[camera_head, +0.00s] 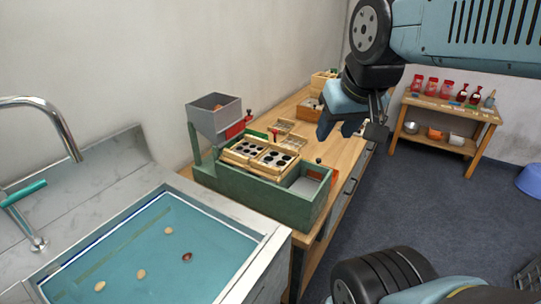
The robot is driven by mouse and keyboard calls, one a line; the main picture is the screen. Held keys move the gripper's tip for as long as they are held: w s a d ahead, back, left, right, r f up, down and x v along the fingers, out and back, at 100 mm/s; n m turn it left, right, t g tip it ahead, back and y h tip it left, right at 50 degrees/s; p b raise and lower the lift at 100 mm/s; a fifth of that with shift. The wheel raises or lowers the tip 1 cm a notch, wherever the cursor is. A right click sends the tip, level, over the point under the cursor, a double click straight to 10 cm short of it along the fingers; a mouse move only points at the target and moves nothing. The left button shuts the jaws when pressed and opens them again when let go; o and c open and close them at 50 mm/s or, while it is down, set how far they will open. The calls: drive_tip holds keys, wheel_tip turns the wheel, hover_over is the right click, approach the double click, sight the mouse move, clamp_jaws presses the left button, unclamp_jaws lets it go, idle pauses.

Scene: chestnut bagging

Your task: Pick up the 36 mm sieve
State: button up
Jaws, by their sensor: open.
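Two wooden-framed sieves with dark round holes sit side by side on the green sorting machine (240,190): a left sieve (241,151) and a right sieve (273,161). No size marking is legible, so I cannot tell which is the 36 mm sieve. My gripper (349,130) is open and empty, above the bench to the right of the machine and apart from the sieves. My wrist hides part of the bench behind it.
A grey hopper (214,118) rises at the machine's left end. A sink basin (150,250) with blue water and several chestnuts is front left, beside a tap (60,135). A low wooden table (450,112) with red bags stands far right. The floor between is clear.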

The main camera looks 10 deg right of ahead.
drive_tip(key=w+a+f+m+g+y, duration=0.2)
drive_tip(key=w+a+f+m+g, duration=0.1)
drive_tip(key=w+f+m, duration=0.3)
drive_tip(key=m+t+y, duration=0.7)
drive_tip(key=m+y, duration=0.1)
drive_tip(key=m, duration=1.3)
approach(288, 148)
drive_tip(key=shift+h, duration=0.3)
drive_tip(key=x, duration=1)
drive_tip(key=shift+a+r, duration=0.25)
drive_tip(key=shift+r, duration=0.05)
drive_tip(key=shift+c, duration=0.2)
clamp_jaws()
